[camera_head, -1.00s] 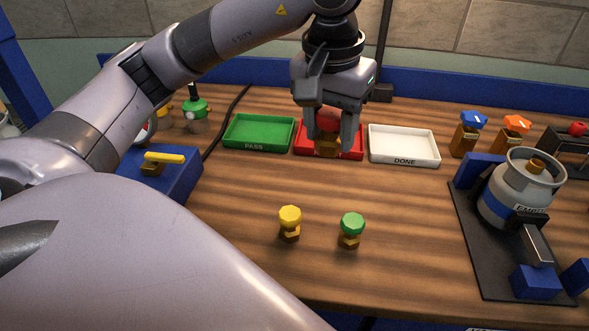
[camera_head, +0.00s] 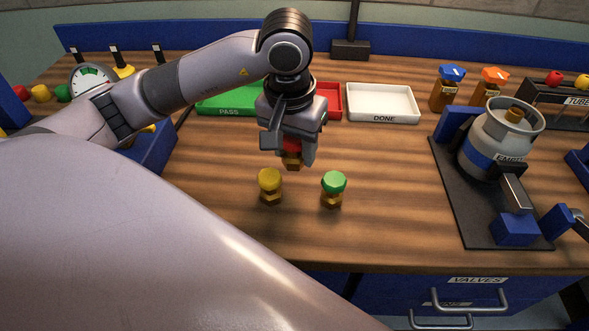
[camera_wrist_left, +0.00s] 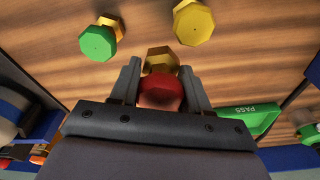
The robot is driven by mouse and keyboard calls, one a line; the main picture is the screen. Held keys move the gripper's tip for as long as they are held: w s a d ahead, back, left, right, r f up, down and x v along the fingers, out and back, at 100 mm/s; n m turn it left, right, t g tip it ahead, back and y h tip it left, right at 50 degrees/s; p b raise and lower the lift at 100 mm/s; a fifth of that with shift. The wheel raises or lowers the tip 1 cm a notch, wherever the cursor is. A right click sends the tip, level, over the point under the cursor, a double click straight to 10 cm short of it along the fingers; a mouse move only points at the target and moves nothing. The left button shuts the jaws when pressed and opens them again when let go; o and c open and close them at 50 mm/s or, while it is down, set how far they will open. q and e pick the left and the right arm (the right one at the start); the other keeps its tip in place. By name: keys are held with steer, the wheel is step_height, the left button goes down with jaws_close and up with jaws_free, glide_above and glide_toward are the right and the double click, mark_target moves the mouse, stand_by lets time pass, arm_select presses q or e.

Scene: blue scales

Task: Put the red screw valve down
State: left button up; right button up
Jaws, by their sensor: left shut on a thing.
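The red screw valve (camera_head: 292,157) has a red knob and a brass body. My left gripper (camera_head: 290,158) is shut on its red knob, with the brass end pointing down. It is above the wooden table, just behind the yellow valve and the green valve. In the left wrist view the red knob (camera_wrist_left: 160,92) sits between my two fingers. The yellow valve (camera_head: 270,184) and green valve (camera_head: 333,187) stand upright on the table; they also show in the wrist view. My right gripper does not show.
Behind the gripper are the green PASS tray (camera_head: 225,104), the red tray (camera_head: 333,100), partly hidden, and the white DONE tray (camera_head: 383,103). The table right of the green valve is clear.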

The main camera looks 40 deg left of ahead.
mark_target(296, 184)
arm_select(q)
steer(key=shift+f, duration=3.05)
steer(key=shift+f, duration=0.15)
steer(key=o, duration=1.2)
steer(key=shift+c, duration=0.2)
